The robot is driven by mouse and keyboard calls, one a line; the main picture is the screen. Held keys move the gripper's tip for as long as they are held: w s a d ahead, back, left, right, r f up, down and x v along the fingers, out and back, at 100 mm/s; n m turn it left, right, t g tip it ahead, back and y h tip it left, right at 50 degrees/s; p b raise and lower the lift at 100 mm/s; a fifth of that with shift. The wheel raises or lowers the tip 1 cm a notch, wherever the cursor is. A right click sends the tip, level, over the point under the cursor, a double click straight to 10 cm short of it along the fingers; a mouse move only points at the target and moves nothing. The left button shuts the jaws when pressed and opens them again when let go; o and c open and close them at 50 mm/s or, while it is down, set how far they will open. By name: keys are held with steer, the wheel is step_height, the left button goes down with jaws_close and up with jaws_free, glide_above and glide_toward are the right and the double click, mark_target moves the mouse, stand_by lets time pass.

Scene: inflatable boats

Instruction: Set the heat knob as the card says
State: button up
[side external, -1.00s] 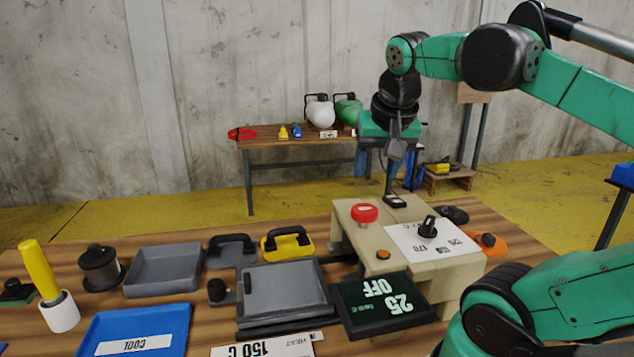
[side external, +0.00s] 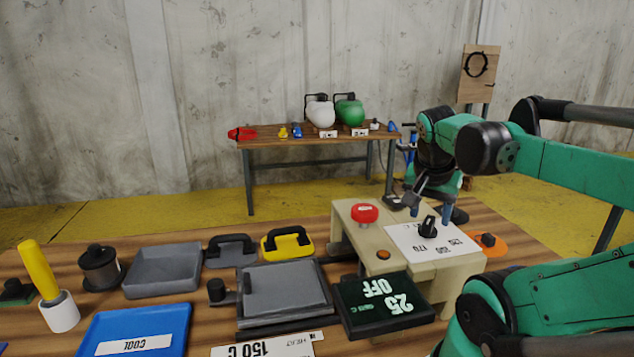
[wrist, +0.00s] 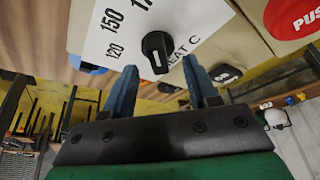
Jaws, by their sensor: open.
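The black heat knob (side external: 428,229) stands on a white dial plate (side external: 405,240) on top of the beige box. In the wrist view the knob (wrist: 156,50) shows a white mark on its lower part, and the labels 120 and 150 are to its left. My gripper (side external: 430,211) is open just behind and above the knob. In the wrist view its blue fingers (wrist: 161,84) are apart, with the knob beyond the gap between them and not gripped. The card (side external: 265,346) reads HEAT 150 C, upside down. The dark display (side external: 384,304) reads 25 and OFF.
A red push button (side external: 364,213) and an orange button (side external: 383,255) are on the beige box (side external: 347,233), left of the knob. A grey hinged plate (side external: 285,292), a blue COOL tray (side external: 125,325) and a grey tray (side external: 163,270) stand to the left.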

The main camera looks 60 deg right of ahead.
steer(key=shift+d+f, duration=0.2)
steer(key=shift+f, duration=0.4)
jaws_close()
steer(key=shift+n, duration=0.3)
steer(key=n+t, duration=0.1)
steer(key=n, duration=0.3)
steer(key=shift+s+t, duration=0.15)
steer(key=shift+t, duration=0.25)
steer(key=shift+d+n+t+y, duration=0.1)
steer(key=shift+n+t+y, duration=0.5)
steer(key=shift+n, duration=1.4)
